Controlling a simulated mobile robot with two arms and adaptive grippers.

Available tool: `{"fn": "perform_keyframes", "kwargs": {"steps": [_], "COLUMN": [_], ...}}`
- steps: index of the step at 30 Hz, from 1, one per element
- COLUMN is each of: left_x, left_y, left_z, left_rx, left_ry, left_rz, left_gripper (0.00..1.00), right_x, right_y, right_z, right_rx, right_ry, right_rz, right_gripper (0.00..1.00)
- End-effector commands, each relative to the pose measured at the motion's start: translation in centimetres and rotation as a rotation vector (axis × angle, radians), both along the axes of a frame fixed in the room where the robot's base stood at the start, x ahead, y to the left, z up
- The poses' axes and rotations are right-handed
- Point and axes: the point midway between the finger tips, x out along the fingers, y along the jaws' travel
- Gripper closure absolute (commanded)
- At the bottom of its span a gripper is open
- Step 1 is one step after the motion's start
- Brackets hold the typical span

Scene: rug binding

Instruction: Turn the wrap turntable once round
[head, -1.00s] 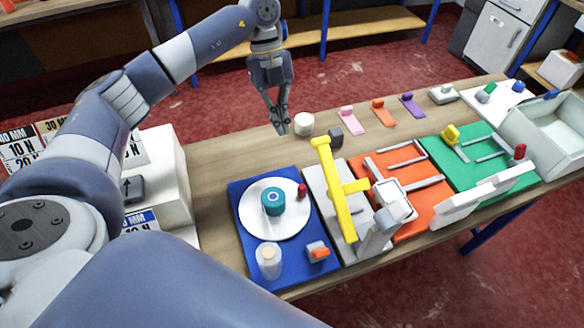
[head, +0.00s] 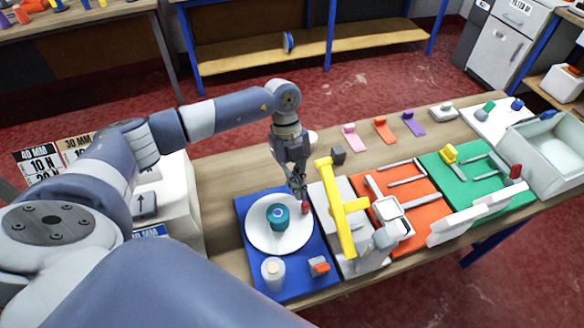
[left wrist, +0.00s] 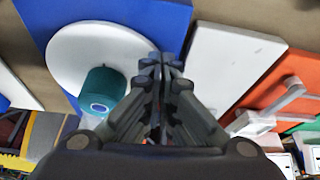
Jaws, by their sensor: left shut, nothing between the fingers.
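The wrap turntable is a white disc (head: 262,238) on a blue base plate (head: 243,203). A teal roll (head: 278,216) stands near its middle. A small red knob (head: 305,208) sits at the disc's right rim. My left gripper (head: 303,200) is shut and empty, with its tips at the red knob; I cannot tell whether they touch it. In the left wrist view the shut fingers (left wrist: 160,62) lie over the disc's edge (left wrist: 75,40), beside the teal roll (left wrist: 103,90), and hide the knob. My right gripper is not in view.
A clear cylinder (head: 272,272) and an orange-topped block (head: 319,266) stand at the front of the blue plate. A yellow lever (head: 340,215) rises close to the right of my gripper. Orange (head: 405,222) and green (head: 485,180) stations follow further right.

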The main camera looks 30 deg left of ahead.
Motion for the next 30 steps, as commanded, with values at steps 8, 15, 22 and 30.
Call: {"fn": "perform_keyframes", "kwargs": {"steps": [8,15,22,30], "left_x": [-0.4,-0.4,-0.5,-0.3], "left_y": [-0.5,-1.0,-1.6,-1.4], "left_z": [0.0,0.1,0.0,0.8], "left_rx": [0.000,-0.001,0.001,0.000], "left_ry": [0.000,0.000,0.000,-0.002], "left_rz": [0.001,-0.002,0.001,0.002], "left_gripper": [1.00,1.00,1.00,1.00], "right_x": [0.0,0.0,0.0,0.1], "right_y": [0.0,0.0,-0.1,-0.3], "right_z": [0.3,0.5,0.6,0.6], "right_rx": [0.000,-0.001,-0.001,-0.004], "right_ry": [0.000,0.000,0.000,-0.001], "right_rz": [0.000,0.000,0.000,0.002], "right_gripper": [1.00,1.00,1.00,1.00]}}
